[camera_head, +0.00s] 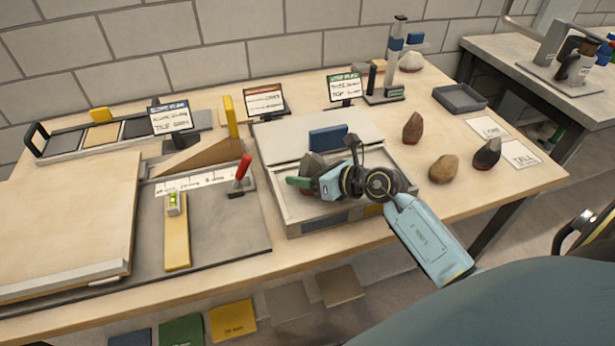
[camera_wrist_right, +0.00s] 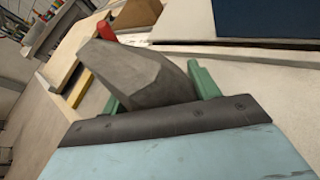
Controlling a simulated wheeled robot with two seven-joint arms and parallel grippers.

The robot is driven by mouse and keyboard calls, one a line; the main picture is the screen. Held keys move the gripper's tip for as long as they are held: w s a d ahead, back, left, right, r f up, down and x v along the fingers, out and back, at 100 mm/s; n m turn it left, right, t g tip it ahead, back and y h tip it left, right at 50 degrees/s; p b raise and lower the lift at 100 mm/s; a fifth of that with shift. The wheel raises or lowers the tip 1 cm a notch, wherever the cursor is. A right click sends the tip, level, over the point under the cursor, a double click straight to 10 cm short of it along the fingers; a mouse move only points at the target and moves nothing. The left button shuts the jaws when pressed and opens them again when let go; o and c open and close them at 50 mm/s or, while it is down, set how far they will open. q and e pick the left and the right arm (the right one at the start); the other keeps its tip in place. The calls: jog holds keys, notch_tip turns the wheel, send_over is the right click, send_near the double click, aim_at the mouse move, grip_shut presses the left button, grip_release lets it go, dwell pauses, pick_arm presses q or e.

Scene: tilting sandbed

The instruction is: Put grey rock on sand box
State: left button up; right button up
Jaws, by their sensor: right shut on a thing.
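My right gripper (camera_head: 318,175) is over the sand box (camera_head: 272,192), a shallow grey tray in the middle of the table. It is shut on the grey rock, an angular faceted stone that shows clearly between the green fingers in the right wrist view (camera_wrist_right: 140,75). In the head view a dark grey-brown rock surface (camera_head: 312,164) shows at the fingers, partly hidden by the gripper. I cannot tell whether the held rock touches the sand. My left gripper is not in view.
Several other rocks (camera_head: 444,168) stand right of the sand box, near white cards (camera_head: 521,154). A blue block (camera_head: 327,138) sits at the box's back. A red-handled tool (camera_head: 242,170) and a wooden wedge (camera_head: 205,157) stand to the left. An empty dark tray (camera_head: 459,98) lies behind right.

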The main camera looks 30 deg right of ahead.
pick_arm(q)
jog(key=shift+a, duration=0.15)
pick_arm(e)
jog(key=shift+r, duration=0.1)
jog(key=shift+f, duration=0.65)
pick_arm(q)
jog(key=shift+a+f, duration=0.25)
pick_arm(e)
jog(key=o, duration=1.4)
jog(key=shift+c, duration=0.2)
jog(key=shift+r, duration=0.15)
jog(key=v, duration=0.3)
jog(key=p+v, duration=0.1)
jog(key=v, duration=0.7)
jog(key=shift+w+r, duration=0.15)
jog(key=shift+r, duration=0.2)
jog(key=shift+s+d+r, duration=0.2)
jog(key=shift+s+r, duration=0.05)
jog(key=shift+s, duration=0.25)
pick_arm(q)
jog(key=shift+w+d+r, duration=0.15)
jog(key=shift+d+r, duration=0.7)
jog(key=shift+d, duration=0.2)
